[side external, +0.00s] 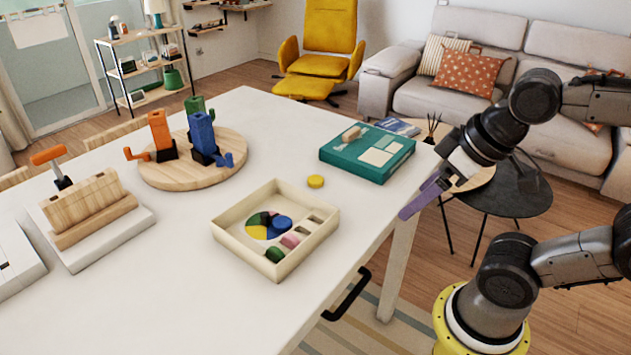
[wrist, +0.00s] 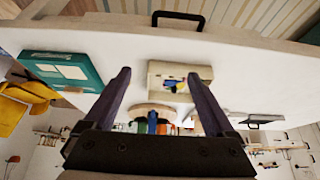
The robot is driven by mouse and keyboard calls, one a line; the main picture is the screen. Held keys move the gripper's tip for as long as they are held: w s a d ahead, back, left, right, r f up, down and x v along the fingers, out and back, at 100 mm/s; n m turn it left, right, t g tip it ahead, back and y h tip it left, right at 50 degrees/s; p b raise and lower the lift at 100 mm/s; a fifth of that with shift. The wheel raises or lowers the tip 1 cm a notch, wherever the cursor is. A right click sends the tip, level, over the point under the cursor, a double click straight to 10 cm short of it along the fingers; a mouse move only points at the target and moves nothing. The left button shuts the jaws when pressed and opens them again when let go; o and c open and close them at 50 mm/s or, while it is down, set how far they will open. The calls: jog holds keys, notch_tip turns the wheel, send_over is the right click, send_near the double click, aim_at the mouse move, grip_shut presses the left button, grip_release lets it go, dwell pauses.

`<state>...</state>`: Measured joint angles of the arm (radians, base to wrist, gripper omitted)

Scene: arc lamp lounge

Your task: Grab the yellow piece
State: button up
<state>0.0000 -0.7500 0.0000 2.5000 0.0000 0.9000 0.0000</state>
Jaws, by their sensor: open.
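A small round yellow piece (side external: 315,181) lies flat on the white table, between a cream tray (side external: 227,238) and a teal box (side external: 367,152). The tray holds a disc of coloured segments, one of them yellow, and several loose pieces including blue, pink and green ones. My gripper (side external: 408,212) is open and empty at the table's right edge, apart from the yellow piece and to its right. In the wrist view its two dark fingers (wrist: 158,76) are spread, with the tray (wrist: 205,73) beyond them. I cannot pick out the loose yellow piece surely there.
A round wooden board (side external: 170,178) with orange, blue and green figures stands at the back left of the table. A wooden block stand with an orange handle (side external: 90,208) is at the left. The white tabletop around the yellow piece is clear. A black side table (side external: 512,192) stands beyond.

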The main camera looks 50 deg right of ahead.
jog(key=w+d+r+m+g, duration=0.2)
jog(key=w+d+r+m, duration=0.1)
jog(key=w+r+m, duration=0.9)
jog(key=m+g, duration=0.4)
jog(key=m, duration=0.2)
send_over(316, 179)
notch_tip(316, 179, down, 21)
jog(key=shift+w+f, duration=0.15)
jog(key=shift+f, duration=3.35)
